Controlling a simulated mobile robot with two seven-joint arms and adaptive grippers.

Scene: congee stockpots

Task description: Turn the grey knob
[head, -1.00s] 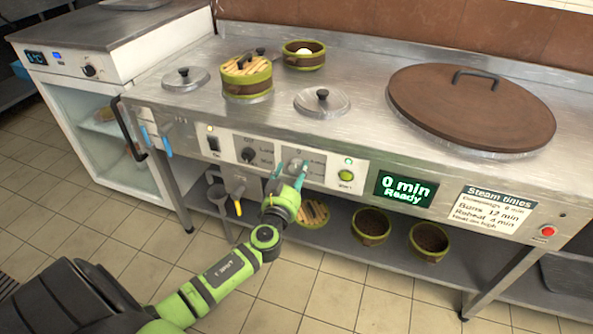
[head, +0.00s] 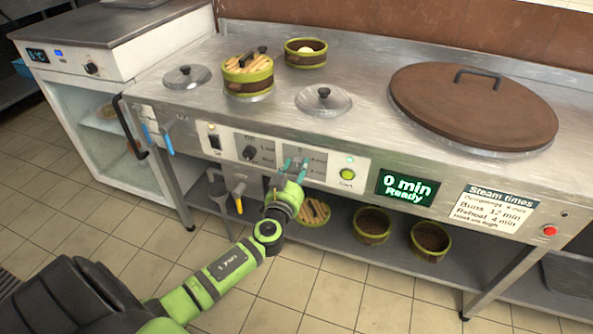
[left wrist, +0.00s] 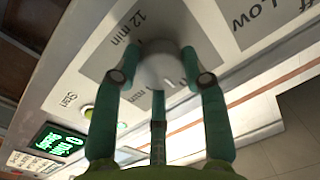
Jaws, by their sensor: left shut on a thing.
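The grey knob (left wrist: 160,62) is on the steel counter's front panel, between the black knob and the green start button. In the left wrist view it is a round knob with a pale mark, beside a "12 min" label. My left gripper (head: 295,166) reaches up to it from below, its teal fingers either side of the knob. The left wrist view shows the gripper (left wrist: 162,78) shut on the knob, a fingertip on each side. My right gripper is out of view.
Steamer baskets (head: 372,226) stand on the shelf below.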

